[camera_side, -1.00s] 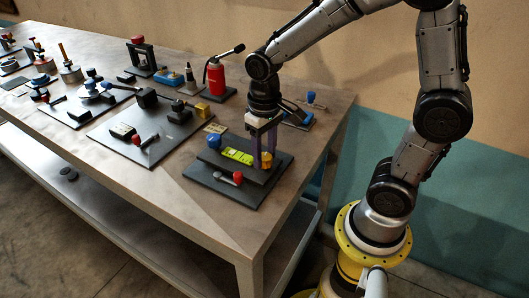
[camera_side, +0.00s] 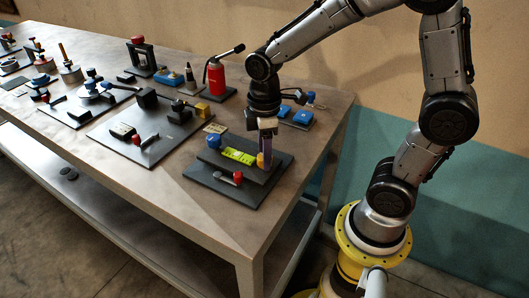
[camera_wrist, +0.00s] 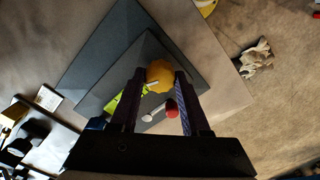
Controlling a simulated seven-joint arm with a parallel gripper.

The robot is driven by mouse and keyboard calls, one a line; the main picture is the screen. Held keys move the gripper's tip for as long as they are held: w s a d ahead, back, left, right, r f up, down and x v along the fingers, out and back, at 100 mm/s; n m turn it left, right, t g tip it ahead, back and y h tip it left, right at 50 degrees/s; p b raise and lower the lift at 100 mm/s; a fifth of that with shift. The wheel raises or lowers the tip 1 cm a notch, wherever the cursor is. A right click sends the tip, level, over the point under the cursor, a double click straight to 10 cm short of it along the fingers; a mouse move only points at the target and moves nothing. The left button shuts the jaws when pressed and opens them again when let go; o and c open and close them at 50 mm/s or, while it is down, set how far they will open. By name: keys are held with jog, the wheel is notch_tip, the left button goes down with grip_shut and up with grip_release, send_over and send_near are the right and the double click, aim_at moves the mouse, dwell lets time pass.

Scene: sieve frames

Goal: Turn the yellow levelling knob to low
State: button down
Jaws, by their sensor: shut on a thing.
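The yellow levelling knob (camera_side: 261,161) stands at the right end of a dark raised bar (camera_side: 226,164) on a dark base plate. In the wrist view the yellow knob (camera_wrist: 160,74) sits between my two fingertips, with a pale mark at its lower left edge. My gripper (camera_side: 267,158) points down and is shut on the knob. In the side view one finger hides part of the knob. A bright green level vial (camera_side: 238,156) lies on the bar left of the knob. No low marking is readable.
A blue knob (camera_side: 214,141) stands at the bar's other end. A red-knobbed lever (camera_side: 237,177) lies in front of the bar. A red cylinder with a black handle (camera_side: 216,78) stands behind.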

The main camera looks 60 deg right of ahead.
jog(key=n, duration=0.5)
jog(key=shift+r+n, duration=0.1)
jog(key=shift+n, duration=0.2)
jog(key=n, duration=1.1)
jog(key=shift+w, duration=0.1)
jog(key=n, duration=0.5)
jog(key=shift+n, duration=0.3)
jog(key=shift+c, duration=1.9)
grip_release()
